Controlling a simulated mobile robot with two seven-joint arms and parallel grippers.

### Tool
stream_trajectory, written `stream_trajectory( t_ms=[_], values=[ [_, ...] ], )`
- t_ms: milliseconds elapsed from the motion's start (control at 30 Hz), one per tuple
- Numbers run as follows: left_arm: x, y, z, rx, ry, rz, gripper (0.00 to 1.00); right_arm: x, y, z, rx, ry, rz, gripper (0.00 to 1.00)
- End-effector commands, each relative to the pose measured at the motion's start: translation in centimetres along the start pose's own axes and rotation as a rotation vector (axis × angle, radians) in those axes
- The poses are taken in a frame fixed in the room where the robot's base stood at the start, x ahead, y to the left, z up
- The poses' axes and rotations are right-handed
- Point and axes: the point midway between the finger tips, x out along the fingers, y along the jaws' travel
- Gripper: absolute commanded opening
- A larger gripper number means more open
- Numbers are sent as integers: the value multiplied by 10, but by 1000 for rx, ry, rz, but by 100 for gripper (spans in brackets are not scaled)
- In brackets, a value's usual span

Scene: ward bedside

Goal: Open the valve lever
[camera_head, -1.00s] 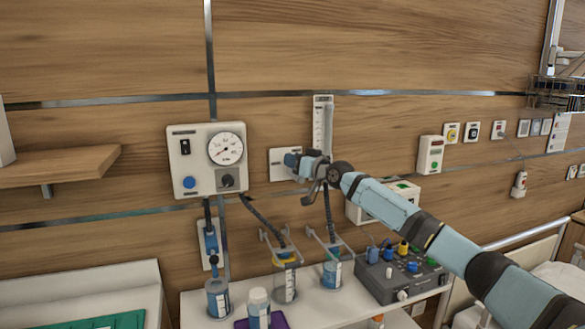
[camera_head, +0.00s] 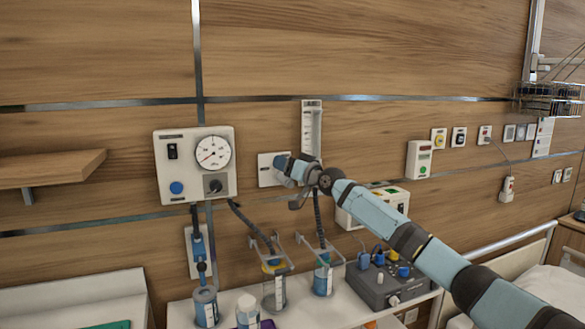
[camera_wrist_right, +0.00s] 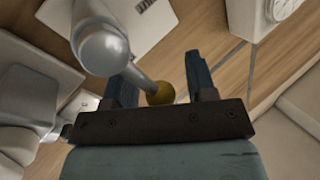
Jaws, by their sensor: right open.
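The valve lever shows in the right wrist view as a metal rod (camera_wrist_right: 140,76) with a dull yellow ball knob (camera_wrist_right: 161,93) at its end. It comes from a rounded grey metal body (camera_wrist_right: 103,45). My right gripper (camera_wrist_right: 162,80) is open, and the knob appears between its two fingers, close to the palm. I cannot tell whether a finger touches it. In the head view my right gripper (camera_head: 283,165) is at the white wall plate (camera_head: 266,177), and gripper and wrist hide most of the lever there. My left gripper is not in view.
A wall box (camera_head: 165,187) with a round gauge (camera_head: 212,153) is left of the gripper. A white flow tube panel (camera_head: 312,125) is just behind and above my wrist. Below are hanging jars (camera_head: 274,292) and a grey control box (camera_head: 385,288) on a white counter.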

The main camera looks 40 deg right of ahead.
Motion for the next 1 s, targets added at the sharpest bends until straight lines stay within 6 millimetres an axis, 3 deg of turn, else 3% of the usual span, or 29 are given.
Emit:
stream_trajectory(
  t_ms=[167,600,800,1000],
  values=[
    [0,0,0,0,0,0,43,-19,1,2,-3,-2,1,52],
    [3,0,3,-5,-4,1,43,-106,1,3,-3,-3,1,52],
    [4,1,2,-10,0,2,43,-129,1,2,-1,-2,2,52],
    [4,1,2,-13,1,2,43,-137,0,0,0,-1,0,52]
  ],
)
